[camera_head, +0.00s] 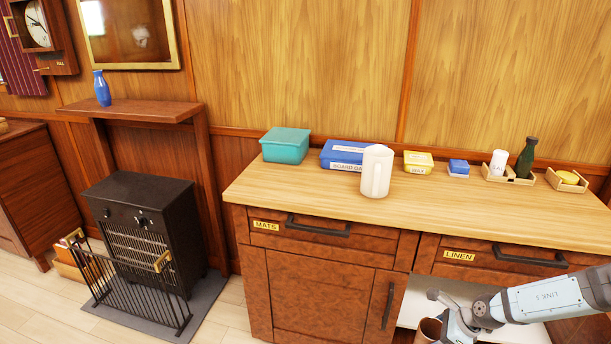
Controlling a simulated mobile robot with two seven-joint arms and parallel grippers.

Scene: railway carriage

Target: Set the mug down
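A brown, round-rimmed vessel (428,330), which may be the mug, is at the bottom edge in front of the open shelf under the sideboard. Its lower part is cut off, and I cannot tell whether it is held or standing. My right arm comes in from the right, and its wrist end (456,326) is right beside the vessel. The fingers cannot be made out. My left gripper is not in view.
Along the sideboard's back stand a teal box (286,146), a blue board game box (343,153), a yellow box (418,161), a small blue box (459,168), a green bottle (526,158) in a tray and a yellow item (568,177). The top's front strip is clear.

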